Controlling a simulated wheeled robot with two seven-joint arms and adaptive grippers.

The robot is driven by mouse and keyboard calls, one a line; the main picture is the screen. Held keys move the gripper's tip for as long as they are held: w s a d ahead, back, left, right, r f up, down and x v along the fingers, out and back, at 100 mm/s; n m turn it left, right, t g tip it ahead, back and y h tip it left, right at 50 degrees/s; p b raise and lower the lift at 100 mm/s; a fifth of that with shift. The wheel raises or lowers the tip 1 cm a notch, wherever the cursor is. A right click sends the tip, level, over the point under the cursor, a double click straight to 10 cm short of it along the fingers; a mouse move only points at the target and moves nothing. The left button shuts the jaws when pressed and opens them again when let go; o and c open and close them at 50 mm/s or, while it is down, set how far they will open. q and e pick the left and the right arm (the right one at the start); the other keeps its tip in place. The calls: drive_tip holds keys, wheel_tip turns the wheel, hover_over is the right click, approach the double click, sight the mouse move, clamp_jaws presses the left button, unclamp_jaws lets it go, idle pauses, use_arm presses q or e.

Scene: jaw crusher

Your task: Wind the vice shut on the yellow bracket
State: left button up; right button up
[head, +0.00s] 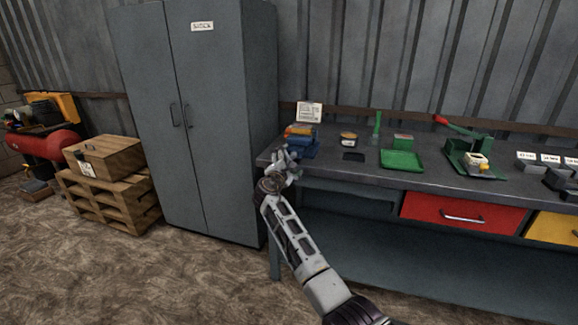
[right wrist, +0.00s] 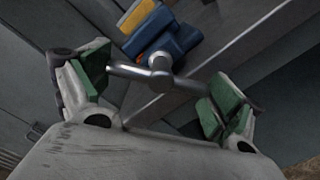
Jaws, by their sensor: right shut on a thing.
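The blue vice (head: 305,149) stands at the left end of the grey workbench. The yellow bracket (head: 298,130) sits at its top; in the right wrist view the bracket (right wrist: 137,17) shows at the blue jaws (right wrist: 160,38), and any gap there is too small to tell. The vice's grey metal handle (right wrist: 159,79), a hub with a crossbar, sticks out toward my right gripper (head: 288,163). In the right wrist view the crossbar lies between its green-padded fingers (right wrist: 158,84), which are shut on it with one finger at each end. My left gripper is not in view.
A small sign (head: 309,112) stands behind the vice. To its right are a round tin (head: 348,138), a green tray (head: 402,160) and a green lever press (head: 462,148). A tall grey cabinet (head: 205,110) stands left of the bench (head: 340,176).

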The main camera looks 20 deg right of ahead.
drive_tip(key=m+b, duration=0.2)
drive_tip(key=m, duration=0.2)
drive_tip(key=shift+f, duration=0.15)
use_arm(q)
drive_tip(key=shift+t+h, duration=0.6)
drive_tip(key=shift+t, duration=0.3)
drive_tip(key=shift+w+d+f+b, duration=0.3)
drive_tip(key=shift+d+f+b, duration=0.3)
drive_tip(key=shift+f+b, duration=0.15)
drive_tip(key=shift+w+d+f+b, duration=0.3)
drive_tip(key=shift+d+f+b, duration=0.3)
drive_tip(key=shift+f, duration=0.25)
use_arm(e)
drive_tip(key=shift+m, duration=2.2)
drive_tip(key=o, duration=0.7)
drive_tip(key=shift+s+a, duration=0.1)
drive_tip(key=shift+s, duration=0.05)
drive_tip(key=v, duration=0.7)
